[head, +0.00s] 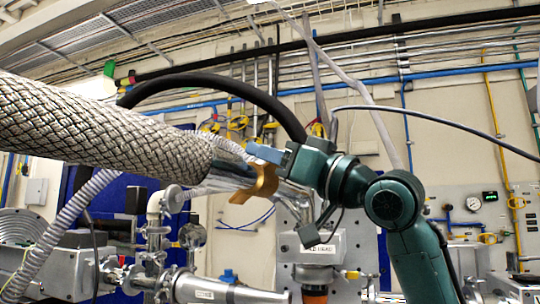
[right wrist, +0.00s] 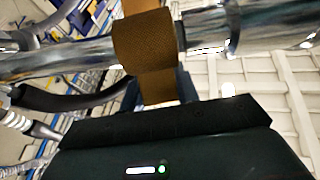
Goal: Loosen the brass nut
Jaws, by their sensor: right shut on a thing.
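The brass nut (head: 262,186) shows in the head view as a curved, gold-brown piece at a shiny metal tube, just right of the end of a thick braided sleeve. In the right wrist view the nut (right wrist: 145,45) is a textured brown band across the tube, with a tab reaching toward my gripper. My right gripper (head: 268,154) comes in from the right, its blue-grey fingers at the upper end of the nut, shut on it. In the right wrist view the gripper (right wrist: 160,88) is partly hidden by its own dark body. My left gripper is not in view.
The thick braided sleeve (head: 110,130) crosses the upper left. A black hose (head: 235,87) arches over the nut. Metal pipe fittings (head: 155,235) stand at the lower left, and a grey box (head: 320,248) stands below my right wrist. Pipes line the back wall.

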